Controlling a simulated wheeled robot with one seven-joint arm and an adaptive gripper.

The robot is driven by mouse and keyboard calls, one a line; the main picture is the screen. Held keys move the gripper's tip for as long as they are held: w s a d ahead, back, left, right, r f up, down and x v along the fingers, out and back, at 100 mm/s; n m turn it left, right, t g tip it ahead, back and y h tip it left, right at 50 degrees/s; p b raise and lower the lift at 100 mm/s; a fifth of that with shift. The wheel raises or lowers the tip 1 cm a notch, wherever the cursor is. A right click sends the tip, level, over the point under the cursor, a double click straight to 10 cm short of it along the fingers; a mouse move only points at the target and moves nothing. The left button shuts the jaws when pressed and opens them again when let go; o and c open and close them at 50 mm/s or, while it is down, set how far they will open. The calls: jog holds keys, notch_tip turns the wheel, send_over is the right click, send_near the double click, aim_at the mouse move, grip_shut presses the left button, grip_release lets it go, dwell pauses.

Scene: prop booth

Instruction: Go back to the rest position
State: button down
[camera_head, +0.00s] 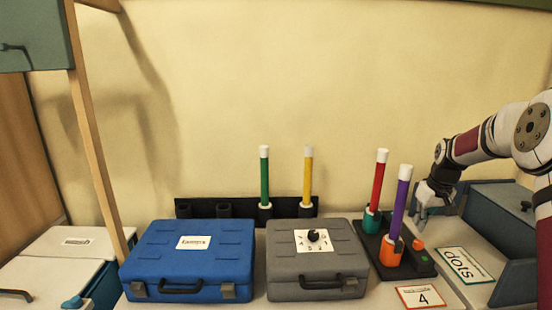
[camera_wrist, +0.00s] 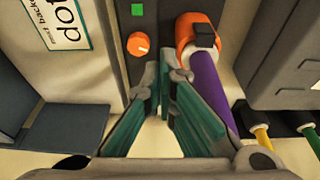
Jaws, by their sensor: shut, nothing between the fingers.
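My gripper (camera_head: 422,208) is at the right side in the head view, at the end of my arm. It is over the black stand (camera_head: 415,262), just right of the purple stick (camera_head: 400,200). In the wrist view my gripper (camera_wrist: 160,78) points down with its fingers shut and nothing between them. The purple stick (camera_wrist: 212,85) in its orange holder (camera_wrist: 197,35) is beside the right finger. An orange knob (camera_wrist: 138,44) and a green button (camera_wrist: 137,9) lie beyond the fingertips.
A red stick (camera_head: 379,180) stands in a teal holder near my gripper. Green (camera_head: 265,178) and yellow (camera_head: 307,178) sticks stand in a back rack. A blue case (camera_head: 190,258) and a grey case (camera_head: 315,265) are in front.

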jog(key=s+a+r+h, duration=0.1)
jog(key=s+a+r, duration=1.4)
jog(key=s+r, duration=0.25)
jog(key=s+a+f, duration=0.1)
jog(key=s+a, duration=0.3)
jog(key=s, duration=0.9)
jog(key=s+a+t+y+p, duration=0.1)
jog(key=s+a, duration=0.3)
jog(key=s, duration=0.9)
jog(key=shift+a+f+m, duration=0.15)
jog(key=shift+f+m, duration=0.15)
jog(key=shift+f, duration=0.05)
